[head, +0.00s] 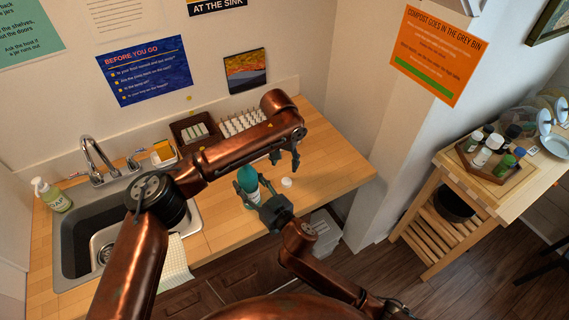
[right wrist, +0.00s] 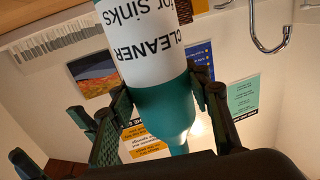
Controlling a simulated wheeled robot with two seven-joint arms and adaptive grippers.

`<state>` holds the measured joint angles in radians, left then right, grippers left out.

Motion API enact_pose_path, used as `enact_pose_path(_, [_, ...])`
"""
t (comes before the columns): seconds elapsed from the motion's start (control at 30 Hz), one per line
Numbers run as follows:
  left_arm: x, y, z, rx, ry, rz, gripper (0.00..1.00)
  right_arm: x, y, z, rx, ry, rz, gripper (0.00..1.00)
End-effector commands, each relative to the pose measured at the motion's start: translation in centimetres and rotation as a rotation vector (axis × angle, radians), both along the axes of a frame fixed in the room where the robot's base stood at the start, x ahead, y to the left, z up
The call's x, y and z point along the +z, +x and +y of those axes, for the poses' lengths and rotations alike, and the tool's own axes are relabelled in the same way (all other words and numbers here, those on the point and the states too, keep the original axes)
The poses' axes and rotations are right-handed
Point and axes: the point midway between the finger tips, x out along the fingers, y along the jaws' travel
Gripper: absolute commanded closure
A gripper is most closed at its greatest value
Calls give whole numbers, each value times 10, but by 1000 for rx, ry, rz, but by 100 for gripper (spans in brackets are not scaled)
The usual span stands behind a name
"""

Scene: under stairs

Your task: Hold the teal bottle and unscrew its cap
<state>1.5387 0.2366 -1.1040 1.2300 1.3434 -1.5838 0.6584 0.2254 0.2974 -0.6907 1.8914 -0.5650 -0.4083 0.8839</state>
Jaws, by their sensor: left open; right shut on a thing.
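My left gripper (head: 285,161) is open and empty, above and right of the bottle.
A sink (head: 72,237) with a tap and a soap bottle (head: 54,196) is at the left. A brown box (head: 194,128) and a white rack (head: 240,122) stand behind my left arm. The counter's right end (head: 335,170) is clear. A wooden cart (head: 449,172) stands farther right.

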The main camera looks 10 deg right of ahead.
Motion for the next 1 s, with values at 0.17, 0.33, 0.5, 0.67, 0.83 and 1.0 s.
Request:
enact_pose_path(0.17, [0, 0, 0, 0, 0, 0, 55, 0, 0, 0, 0, 0, 0, 100])
enact_pose_path(0.33, [0, 0, 0, 0, 0, 0, 55, 0, 0, 0, 0, 0, 0, 100])
enact_pose_path(0.5, [-1, 0, 0, 0, 0, 0, 55, 0, 0, 0, 0, 0, 0, 46])
enact_pose_path(0.67, [-1, 0, 0, 0, 0, 0, 55, 0, 0, 0, 0, 0, 0, 35])
enact_pose_path(0.83, [-1, 0, 0, 0, 0, 0, 55, 0, 0, 0, 0, 0, 0, 35])
enact_pose_path(1.0, [-1, 0, 0, 0, 0, 0, 55, 0, -4, -2, 0, 0, 0, 35])
